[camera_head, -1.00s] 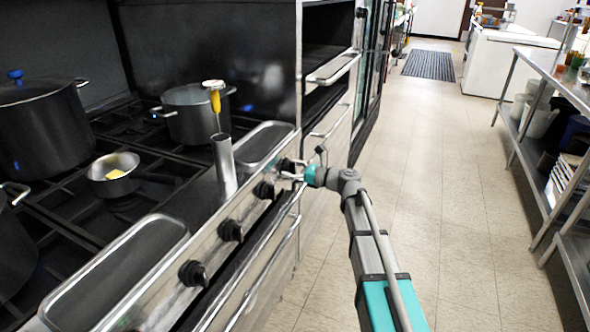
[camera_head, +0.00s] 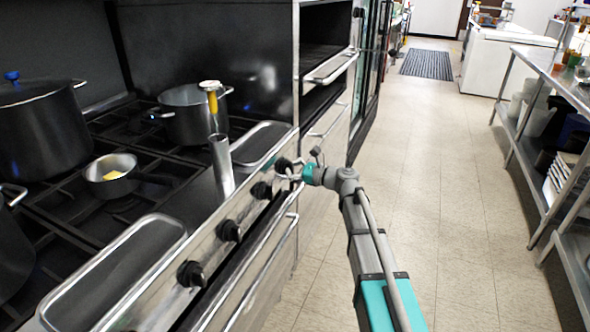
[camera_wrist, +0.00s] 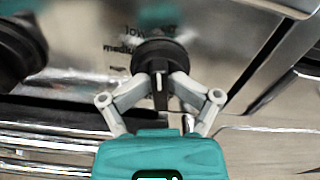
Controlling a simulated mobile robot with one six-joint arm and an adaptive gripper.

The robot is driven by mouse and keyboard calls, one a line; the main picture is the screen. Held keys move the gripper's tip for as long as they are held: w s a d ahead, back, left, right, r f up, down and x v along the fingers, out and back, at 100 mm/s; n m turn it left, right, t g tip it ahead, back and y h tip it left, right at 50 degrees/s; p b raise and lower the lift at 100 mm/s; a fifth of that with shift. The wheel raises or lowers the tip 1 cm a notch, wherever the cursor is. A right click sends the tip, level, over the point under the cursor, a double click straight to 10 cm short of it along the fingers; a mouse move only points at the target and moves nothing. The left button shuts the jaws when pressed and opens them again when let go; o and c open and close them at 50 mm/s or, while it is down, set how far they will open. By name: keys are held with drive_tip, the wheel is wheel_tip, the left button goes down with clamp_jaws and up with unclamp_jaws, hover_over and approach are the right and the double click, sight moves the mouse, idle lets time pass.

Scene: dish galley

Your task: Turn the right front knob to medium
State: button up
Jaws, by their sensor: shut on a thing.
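The knob at the right end of the stove's front panel (camera_head: 283,164) is black and round. In the wrist view this knob (camera_wrist: 160,56) has a white mark on its lower side, facing my gripper. The printed words "low" and "medium" show on the panel at its upper left, partly hidden or blurred. My gripper (camera_wrist: 160,82) is shut on the knob, with one finger on each side of it. In the head view my gripper (camera_head: 292,172) reaches the panel from the right, and its fingertips are hard to make out.
Several other black knobs, such as the nearest one (camera_head: 190,273), line the same panel. A metal handle bar (camera_head: 262,262) runs below them. Pots (camera_head: 190,117) and a small pan (camera_head: 112,174) stand on the burners. The tiled floor (camera_head: 440,215) to the right is clear.

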drive_tip(key=n, duration=0.5)
drive_tip(key=shift+s+a+f+n, duration=0.1)
drive_tip(key=shift+s+a+n, duration=0.05)
drive_tip(key=shift+s+n, duration=0.15)
drive_tip(key=shift+c, duration=0.3)
drive_tip(key=n, duration=0.5)
drive_tip(key=shift+n, duration=0.4)
drive_tip(key=o, duration=1.2)
drive_tip(key=shift+w, duration=0.1)
drive_tip(key=shift+d, duration=0.25)
